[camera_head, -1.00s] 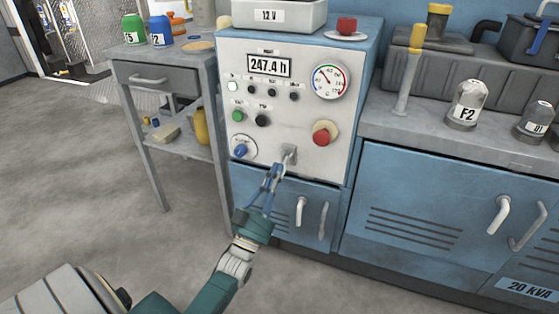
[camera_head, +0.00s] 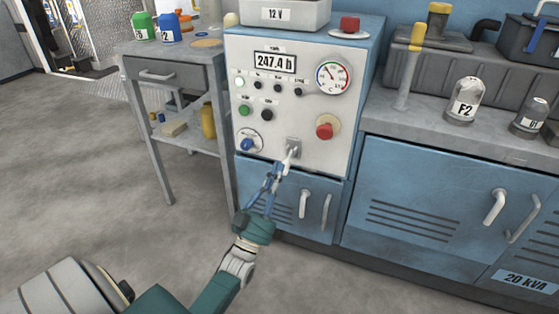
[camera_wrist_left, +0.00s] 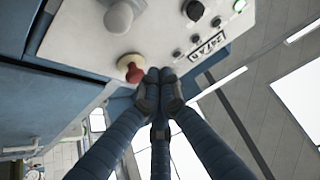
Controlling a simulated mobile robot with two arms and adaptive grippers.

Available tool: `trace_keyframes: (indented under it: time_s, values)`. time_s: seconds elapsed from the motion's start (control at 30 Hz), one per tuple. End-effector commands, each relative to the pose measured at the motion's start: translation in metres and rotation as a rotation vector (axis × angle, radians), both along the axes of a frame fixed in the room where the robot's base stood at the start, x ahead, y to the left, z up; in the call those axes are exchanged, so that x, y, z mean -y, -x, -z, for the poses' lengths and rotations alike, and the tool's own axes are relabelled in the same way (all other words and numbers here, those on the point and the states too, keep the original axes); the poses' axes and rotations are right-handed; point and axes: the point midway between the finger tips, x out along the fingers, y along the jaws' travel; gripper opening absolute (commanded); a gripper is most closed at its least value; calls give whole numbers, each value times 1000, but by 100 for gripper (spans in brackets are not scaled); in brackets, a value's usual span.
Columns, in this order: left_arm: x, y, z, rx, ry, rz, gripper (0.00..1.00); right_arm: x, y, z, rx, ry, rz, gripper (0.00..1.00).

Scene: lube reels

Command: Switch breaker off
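The breaker is a grey plate with a pale lever (camera_head: 293,150) low on the white generator panel (camera_head: 262,125). In the head view the lever slants down toward my left gripper (camera_head: 283,168), whose fingertips are just below it. I cannot tell whether they touch. In the left wrist view, a pale, round-ended knob (camera_wrist_left: 119,17), likely the lever, shows at the top, and my left fingertips (camera_wrist_left: 159,85) are drawn together with nothing visible between them. My right gripper is not in view.
A red button (camera_head: 324,131) sits right of the breaker and a blue knob (camera_head: 247,144) left of it. Cabinet handles (camera_head: 303,204) stick out below. A grey trolley (camera_head: 170,75) stands to the left. The floor at left is clear.

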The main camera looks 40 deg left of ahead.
Motion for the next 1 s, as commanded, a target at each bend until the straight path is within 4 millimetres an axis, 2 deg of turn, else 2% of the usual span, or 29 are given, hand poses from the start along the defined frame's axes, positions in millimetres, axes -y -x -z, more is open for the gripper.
trace_keyframes:
  time_s: [0.2,0.4,1.0]
  values:
    - [4,31,31,-1,0,0,0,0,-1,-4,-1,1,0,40]
    - [6,46,45,2,-1,0,0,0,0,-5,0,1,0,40]
    - [7,48,47,3,0,0,0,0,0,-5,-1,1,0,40]
